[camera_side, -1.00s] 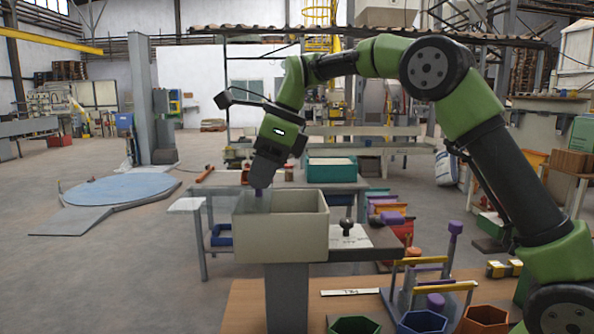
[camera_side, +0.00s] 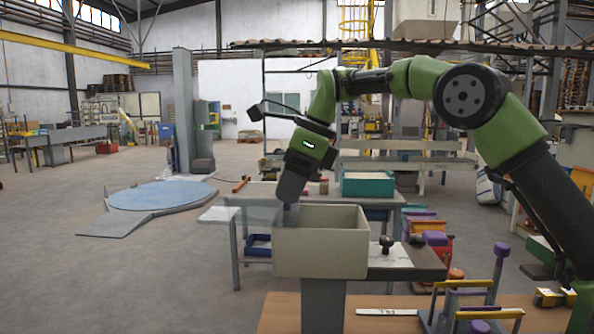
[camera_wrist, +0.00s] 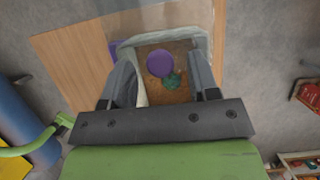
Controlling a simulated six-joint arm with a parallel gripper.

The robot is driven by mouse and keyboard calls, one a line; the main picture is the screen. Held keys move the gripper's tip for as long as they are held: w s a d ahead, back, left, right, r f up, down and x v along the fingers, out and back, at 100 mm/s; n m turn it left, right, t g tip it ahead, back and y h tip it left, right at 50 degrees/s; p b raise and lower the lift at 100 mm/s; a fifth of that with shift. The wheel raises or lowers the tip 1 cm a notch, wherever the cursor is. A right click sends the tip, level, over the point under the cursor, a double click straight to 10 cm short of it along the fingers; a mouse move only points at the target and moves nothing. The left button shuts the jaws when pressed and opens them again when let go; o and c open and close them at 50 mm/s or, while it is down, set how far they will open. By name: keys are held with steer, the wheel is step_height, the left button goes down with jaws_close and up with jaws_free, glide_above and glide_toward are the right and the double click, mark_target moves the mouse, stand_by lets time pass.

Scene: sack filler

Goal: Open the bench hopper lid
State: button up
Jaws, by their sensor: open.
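The bench hopper is an open-looking beige box (camera_side: 320,252) on a grey post in the side view. A clear, see-through panel (camera_side: 250,213), possibly the lid, shows at its back left; I cannot tell its exact lie. My gripper (camera_side: 287,206) points down at the hopper's back left corner. In the wrist view my gripper (camera_wrist: 168,88) is open, its two grey fingers apart. A purple round knob (camera_wrist: 160,63) appears between and just beyond the fingers; contact cannot be told. Brown material and a small teal thing (camera_wrist: 173,81) show around it.
A black-knobbed part (camera_side: 386,243) stands on the bench plate right of the hopper. A teal box (camera_side: 367,184) sits on the table behind. Open floor lies to the left.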

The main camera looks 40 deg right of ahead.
steer(key=v, duration=0.9)
steer(key=shift+r, duration=0.3)
steer(key=shift+s+d, duration=0.1)
steer(key=shift+s, duration=0.05)
steer(key=s+a+r+n+t+h, duration=0.1)
steer(key=s+n+t, duration=0.1)
steer(key=s+n, duration=1.05)
steer(key=s+f+n+t, duration=0.2)
steer(key=s+f+n, duration=0.8)
steer(key=s, duration=0.2)
steer(key=shift+a, duration=0.45)
